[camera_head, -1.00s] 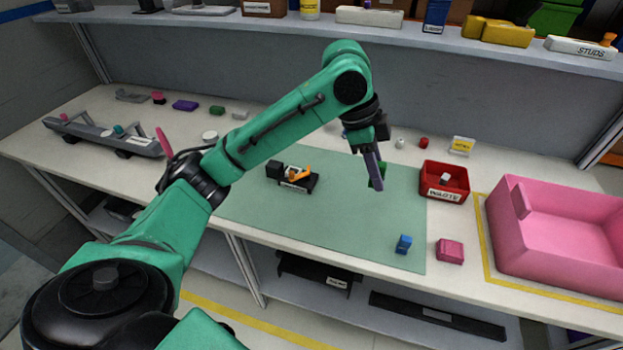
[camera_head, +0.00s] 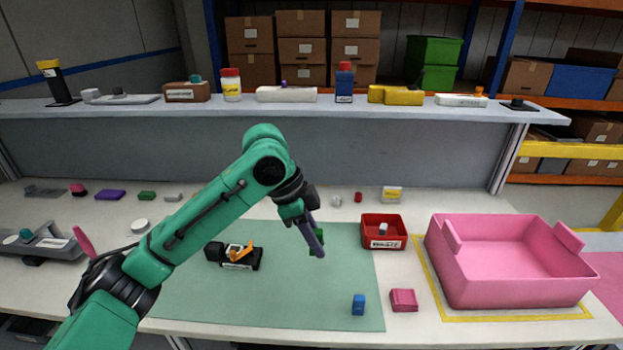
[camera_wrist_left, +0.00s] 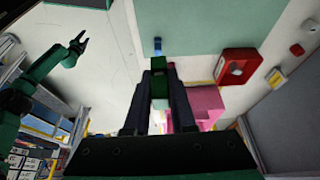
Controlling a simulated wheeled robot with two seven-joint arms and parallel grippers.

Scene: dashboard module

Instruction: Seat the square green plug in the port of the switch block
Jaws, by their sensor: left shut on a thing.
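My left gripper (camera_head: 316,243) is shut on the square green plug (camera_head: 318,240) and holds it above the right part of the green mat. In the left wrist view the plug (camera_wrist_left: 159,72) sits between the two dark fingers, which partly hide it. A black block with an orange lever and a white label (camera_head: 238,256), seemingly the switch block, stands on the mat to the left of the gripper, well apart from the plug. I cannot make out its port. My right gripper (camera_wrist_left: 77,47) shows small at the upper left of the left wrist view, apparently open and empty.
A red labelled bin (camera_head: 368,231) stands right of the gripper. A blue block (camera_head: 358,305) and a pink block (camera_head: 403,300) lie near the front edge. A large pink tray (camera_head: 510,285) fills the right. The mat (camera_head: 285,300) is bare between gripper and black block.

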